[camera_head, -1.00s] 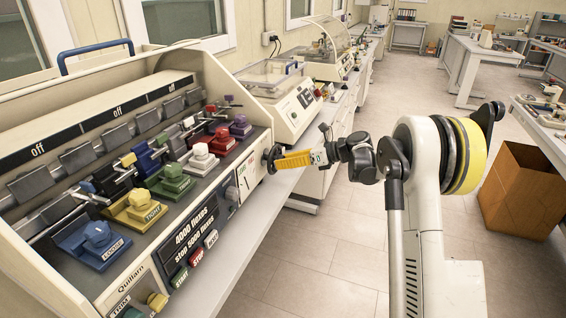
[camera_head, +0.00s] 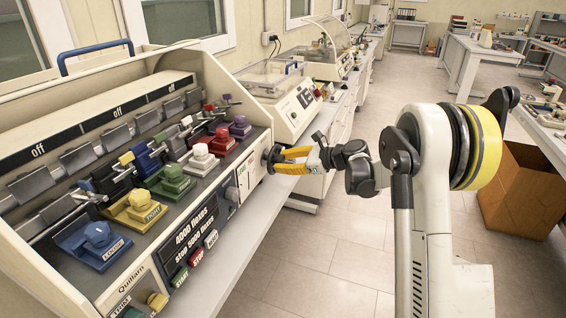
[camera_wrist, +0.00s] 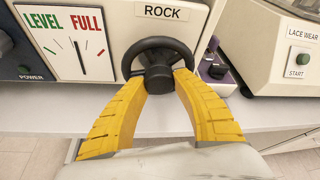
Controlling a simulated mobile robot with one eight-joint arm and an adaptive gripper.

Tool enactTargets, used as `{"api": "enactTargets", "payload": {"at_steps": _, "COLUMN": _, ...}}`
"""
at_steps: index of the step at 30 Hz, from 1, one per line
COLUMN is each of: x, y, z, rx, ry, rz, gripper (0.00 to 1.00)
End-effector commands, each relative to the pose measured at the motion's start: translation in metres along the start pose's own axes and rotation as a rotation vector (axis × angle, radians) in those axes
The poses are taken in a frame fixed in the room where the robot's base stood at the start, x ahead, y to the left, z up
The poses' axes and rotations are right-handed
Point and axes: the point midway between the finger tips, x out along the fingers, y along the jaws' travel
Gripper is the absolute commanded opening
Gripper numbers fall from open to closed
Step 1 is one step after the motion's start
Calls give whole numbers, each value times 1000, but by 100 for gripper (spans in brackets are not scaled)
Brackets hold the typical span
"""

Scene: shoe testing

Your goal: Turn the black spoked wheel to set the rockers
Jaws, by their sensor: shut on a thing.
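The black spoked wheel (camera_wrist: 157,50) sits on the machine's end panel under the word ROCK. My gripper's yellow fingers (camera_wrist: 161,80) are shut on it, one on each side of its dark hub, at the lower rim. In the head view, my gripper (camera_head: 281,160) meets the wheel (camera_head: 270,157) at the machine's right end, and the fingers hide part of it. The gauge (camera_wrist: 78,42) beside the wheel reads LEVEL to FULL, and its needle points nearly straight up between the marks. The rockers (camera_head: 128,158) run in a row behind coloured blocks.
A lace wear machine (camera_wrist: 292,50) stands close to the right of the wheel. A purple-topped knob (camera_wrist: 217,72) is just beside the wheel. The bench edge (camera_head: 238,240) runs below. A cardboard box (camera_head: 520,190) is on the floor at right, with open floor between.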

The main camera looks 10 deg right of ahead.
Motion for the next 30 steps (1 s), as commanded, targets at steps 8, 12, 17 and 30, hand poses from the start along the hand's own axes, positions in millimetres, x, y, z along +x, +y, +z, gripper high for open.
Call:
{"api": "enactTargets", "payload": {"at_steps": 8, "x": 1, "y": 1, "z": 0, "rx": -183, "ry": -1, "rz": -75, "gripper": 3}}
{"api": "enactTargets", "payload": {"at_steps": 12, "x": 1, "y": 1, "z": 0, "rx": -246, "ry": -1, "rz": -101, "gripper": 3}}
{"api": "enactTargets", "payload": {"at_steps": 17, "x": 1, "y": 1, "z": 0, "rx": -293, "ry": -1, "rz": -119, "gripper": 3}}
{"api": "enactTargets", "payload": {"at_steps": 30, "x": 1, "y": 0, "z": 0, "rx": -319, "ry": -1, "rz": -131, "gripper": 3}}
